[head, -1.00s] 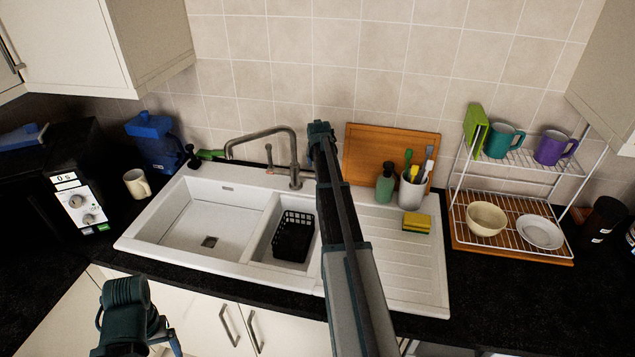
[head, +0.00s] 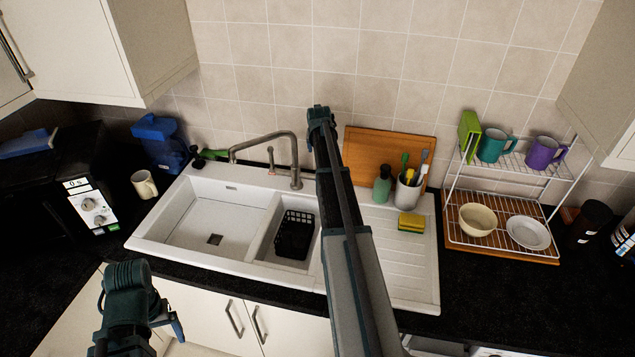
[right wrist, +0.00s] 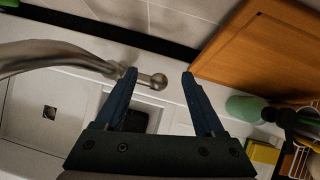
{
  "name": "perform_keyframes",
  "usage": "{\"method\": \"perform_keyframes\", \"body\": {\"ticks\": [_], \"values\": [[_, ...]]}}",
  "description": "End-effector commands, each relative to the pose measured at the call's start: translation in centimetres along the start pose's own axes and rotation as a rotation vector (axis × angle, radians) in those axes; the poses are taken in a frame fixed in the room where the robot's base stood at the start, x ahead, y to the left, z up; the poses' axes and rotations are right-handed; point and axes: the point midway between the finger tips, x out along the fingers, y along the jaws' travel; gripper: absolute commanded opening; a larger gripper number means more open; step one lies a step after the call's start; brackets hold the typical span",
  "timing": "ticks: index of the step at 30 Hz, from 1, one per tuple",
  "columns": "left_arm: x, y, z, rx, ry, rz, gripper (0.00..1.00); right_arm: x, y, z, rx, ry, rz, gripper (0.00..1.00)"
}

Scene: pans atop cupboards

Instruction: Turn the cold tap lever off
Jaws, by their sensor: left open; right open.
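The grey metal tap (head: 296,168) stands behind the sink, its spout bent to the left. A thin upright lever (head: 270,156) with a reddish mark near its base stands left of the tap body. No cold lever can be made out in the head view; my right arm covers the area right of the tap. My right gripper (head: 320,113) is beside the tap top. In the right wrist view its fingers (right wrist: 158,88) are open, with the tap's round-ended side part (right wrist: 152,81) showing between them; contact is unclear. My left gripper (head: 172,325) is low at the left, open, holding nothing visible.
The white sink (head: 160,247) holds a black basket (head: 294,236). Right of my right arm are a green bottle (head: 382,186), a utensil pot (head: 407,194), a sponge (head: 411,222) and a wooden board (head: 362,150). A dish rack (head: 497,243) stands farther right, a mug (head: 144,184) left.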

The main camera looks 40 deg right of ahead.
Motion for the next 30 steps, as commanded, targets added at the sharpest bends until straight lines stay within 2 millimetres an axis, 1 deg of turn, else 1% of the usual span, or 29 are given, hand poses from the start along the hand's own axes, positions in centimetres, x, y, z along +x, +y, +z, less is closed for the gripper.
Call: {"method": "perform_keyframes", "body": {"ticks": [5, 8, 18, 21, 30], "values": [[-0.1, 0.0, 0.0, 0.000, 0.000, 0.000, 0.84, -0.1, 0.0, 0.0, 0.000, 0.000, 0.000, 0.71], [-0.6, -0.1, 0.0, 0.000, 0.000, 0.000, 0.84, -0.7, 0.0, 0.0, 0.000, 0.000, 0.000, 0.71], [-3.9, -0.4, 0.2, 0.000, 0.000, 0.000, 0.84, -4.5, 0.0, 0.1, 0.000, 0.000, 0.000, 0.71], [-4.4, -0.4, 0.2, 0.000, 0.000, 0.000, 0.84, -5.2, 0.0, 0.1, 0.000, 0.000, 0.000, 0.71], [-4.2, -0.4, 0.2, 0.000, 0.000, 0.000, 0.84, -5.0, 0.0, 0.0, 0.000, 0.000, 0.000, 0.71]]}}
